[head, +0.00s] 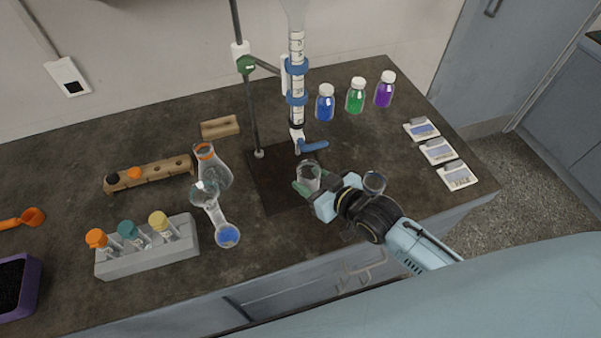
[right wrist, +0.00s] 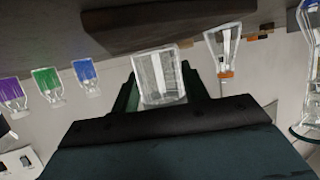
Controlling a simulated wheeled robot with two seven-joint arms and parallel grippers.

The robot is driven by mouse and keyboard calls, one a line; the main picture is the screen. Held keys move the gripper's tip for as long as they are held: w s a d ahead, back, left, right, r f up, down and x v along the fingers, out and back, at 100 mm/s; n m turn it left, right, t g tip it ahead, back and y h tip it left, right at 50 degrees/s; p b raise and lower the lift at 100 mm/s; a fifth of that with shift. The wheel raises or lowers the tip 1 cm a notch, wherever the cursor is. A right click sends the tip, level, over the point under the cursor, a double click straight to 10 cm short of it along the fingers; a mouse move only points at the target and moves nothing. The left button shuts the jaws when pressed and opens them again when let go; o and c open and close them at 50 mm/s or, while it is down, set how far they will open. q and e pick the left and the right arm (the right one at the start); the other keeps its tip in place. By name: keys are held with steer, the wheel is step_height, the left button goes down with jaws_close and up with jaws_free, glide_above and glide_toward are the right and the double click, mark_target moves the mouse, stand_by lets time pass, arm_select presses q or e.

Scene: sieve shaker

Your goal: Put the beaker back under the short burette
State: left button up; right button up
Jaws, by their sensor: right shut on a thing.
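The clear glass beaker (head: 309,172) is between the fingers of my right gripper (head: 308,186), which is shut on it. It looks upright and empty. It is at the right part of the dark stand base (head: 272,200), below and slightly right of the burette tip. I cannot tell whether it touches the base. The burette (head: 296,85), with blue clamps and a blue stopcock, hangs on the stand; its top is cut off. In the right wrist view, which is upside down, the beaker (right wrist: 160,78) sits between the green fingers (right wrist: 158,92). My left gripper is out of view.
An Erlenmeyer flask (head: 213,170), a flask with blue liquid (head: 227,235) and a grey tube rack (head: 150,257) stand left of the base. Blue, green (head: 356,97) and purple bottles stand behind.

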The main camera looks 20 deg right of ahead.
mark_target(302, 172)
steer(key=w, duration=0.1)
steer(key=w+a, duration=0.1)
steer(key=w, duration=0.2)
steer(key=shift+a, duration=0.4)
steer(key=shift+s+f, duration=0.15)
steer(key=shift+f, duration=0.5)
steer(key=shift+s+d, duration=0.1)
steer(key=shift+f, duration=0.1)
steer(key=shift+f, duration=0.15)
steer(key=o, duration=1)
steer(key=v, duration=1.2)
steer(key=shift+p, duration=0.45)
